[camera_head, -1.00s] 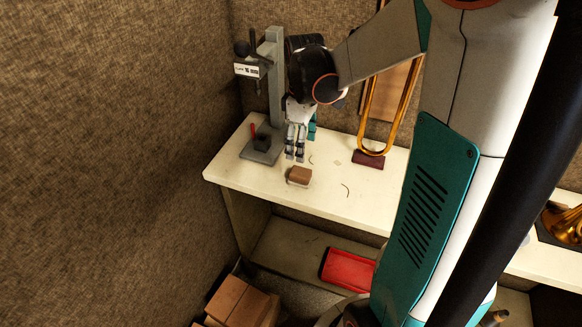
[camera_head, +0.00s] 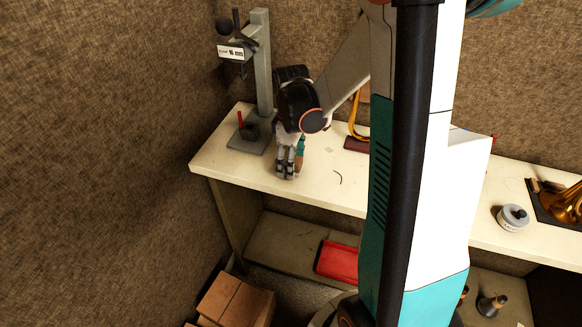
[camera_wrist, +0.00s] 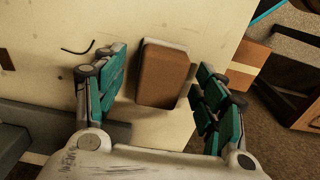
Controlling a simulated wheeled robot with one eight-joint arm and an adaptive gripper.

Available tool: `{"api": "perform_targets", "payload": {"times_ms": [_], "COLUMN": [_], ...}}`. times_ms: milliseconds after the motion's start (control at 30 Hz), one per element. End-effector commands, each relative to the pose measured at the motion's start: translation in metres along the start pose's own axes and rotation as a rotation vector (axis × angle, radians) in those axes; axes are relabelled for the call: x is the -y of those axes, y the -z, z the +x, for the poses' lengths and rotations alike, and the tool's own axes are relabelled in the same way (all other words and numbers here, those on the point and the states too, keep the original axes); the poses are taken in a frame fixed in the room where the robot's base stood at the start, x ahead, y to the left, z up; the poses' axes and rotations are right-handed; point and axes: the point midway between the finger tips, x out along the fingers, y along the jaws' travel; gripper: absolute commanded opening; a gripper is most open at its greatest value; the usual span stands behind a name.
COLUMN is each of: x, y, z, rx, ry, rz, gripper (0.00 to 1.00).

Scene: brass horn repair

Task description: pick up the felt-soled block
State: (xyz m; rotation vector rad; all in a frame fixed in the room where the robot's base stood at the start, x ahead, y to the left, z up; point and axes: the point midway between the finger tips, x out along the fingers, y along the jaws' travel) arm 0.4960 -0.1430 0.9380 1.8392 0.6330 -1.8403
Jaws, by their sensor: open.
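The felt-soled block (camera_wrist: 163,76) is a brown block with a pale layer showing along its far edge. It lies on the cream bench top (camera_wrist: 215,22). In the wrist view it sits between the two spread fingers of my gripper (camera_wrist: 163,90), with a gap on the left and a narrower one on the right. In the head view my gripper (camera_head: 286,172) points down low over the bench near its front edge and hides most or all of the block. The gripper is open and holds nothing.
A grey press stand (camera_head: 262,70) rises just left of and behind my gripper. A dark red block (camera_head: 355,145) with a brass tube stands to the right. A red tray (camera_head: 338,262) lies on the lower shelf. Cardboard boxes (camera_head: 235,300) stand below. A white tin (camera_head: 513,217) is far right.

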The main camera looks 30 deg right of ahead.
Motion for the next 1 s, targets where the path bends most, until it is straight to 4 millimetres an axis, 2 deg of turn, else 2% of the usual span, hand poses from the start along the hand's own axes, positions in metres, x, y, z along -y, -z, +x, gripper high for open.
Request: {"api": "perform_targets", "payload": {"times_ms": [167, 300, 400, 767, 1000], "x": [0.0, 0.0, 0.0, 0.0, 0.0], "y": [0.0, 0.0, 0.0, 0.0, 0.0], "z": [-0.001, -0.001, -0.001, -0.002, -0.024], "rx": [0.0, 0.0, 0.0, 0.0, 0.0], "ry": [0.0, 0.0, 0.0, 0.0, 0.0], "rz": [0.0, 0.0, 0.0, 0.0, 0.0], "gripper": [0.65, 0.36, 0.17, 0.17, 0.17]}}
